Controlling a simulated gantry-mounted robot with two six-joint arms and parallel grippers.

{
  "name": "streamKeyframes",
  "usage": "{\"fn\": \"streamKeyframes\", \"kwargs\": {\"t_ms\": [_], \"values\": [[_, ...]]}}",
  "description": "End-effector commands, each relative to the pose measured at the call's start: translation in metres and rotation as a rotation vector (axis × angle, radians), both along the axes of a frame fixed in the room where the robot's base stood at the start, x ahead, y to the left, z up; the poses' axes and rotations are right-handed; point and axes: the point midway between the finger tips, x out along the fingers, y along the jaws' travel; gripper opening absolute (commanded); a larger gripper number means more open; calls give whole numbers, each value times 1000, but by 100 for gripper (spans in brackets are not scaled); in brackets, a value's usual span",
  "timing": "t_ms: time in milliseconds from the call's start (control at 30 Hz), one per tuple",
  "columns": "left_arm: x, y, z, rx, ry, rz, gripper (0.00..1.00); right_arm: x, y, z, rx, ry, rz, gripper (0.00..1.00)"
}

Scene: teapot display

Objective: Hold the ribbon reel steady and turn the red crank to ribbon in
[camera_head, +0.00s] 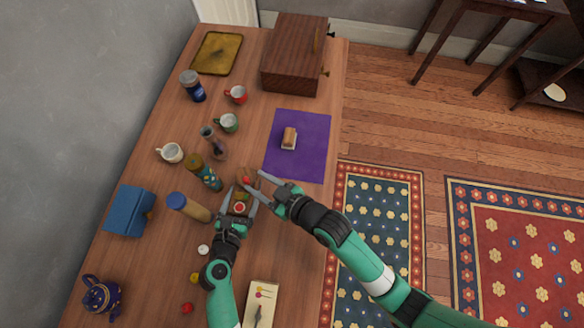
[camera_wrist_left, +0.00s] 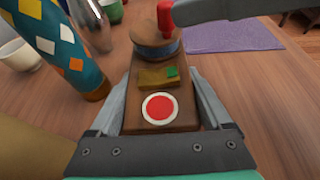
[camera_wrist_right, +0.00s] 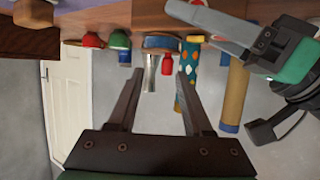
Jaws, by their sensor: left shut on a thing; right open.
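The ribbon reel's wooden base (camera_wrist_left: 155,100) carries a red round button and a spool (camera_wrist_left: 158,48) at its far end. My left gripper (camera_head: 240,203) is shut on the base, with a finger along each side. The red crank (camera_wrist_left: 165,16) stands up at the spool; it also shows in the head view (camera_head: 246,180) and in the right wrist view (camera_wrist_right: 168,65). My right gripper (camera_head: 254,180) is open, with its fingers near the crank. In the right wrist view (camera_wrist_right: 160,72) the crank shows between the fingertips; contact is not clear.
A patterned bottle (camera_head: 207,176), a tan cylinder with a blue cap (camera_head: 190,207) and a grey vase (camera_head: 214,145) stand close on the left. A purple mat (camera_head: 311,131) with a small block (camera_head: 289,137) lies behind. A cream tray (camera_head: 262,295) lies in front.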

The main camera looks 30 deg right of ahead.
Motion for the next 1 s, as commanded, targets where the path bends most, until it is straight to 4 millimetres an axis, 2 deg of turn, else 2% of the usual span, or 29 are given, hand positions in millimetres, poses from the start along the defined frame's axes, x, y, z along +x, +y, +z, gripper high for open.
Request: {"fn": "streamKeyframes", "kwargs": {"t_ms": [333,400,600,1000], "values": [[0,0,0,-1,-1,0,0,-70,-31,31,0,1,-2,50],[0,0,0,0,0,0,0,-56,-44,24,6,-17,-83,50],[0,0,0,0,0,0,0,-35,-73,17,31,-114,-247,50],[0,0,0,0,0,0,0,-29,-80,18,47,-181,-287,50]]}}
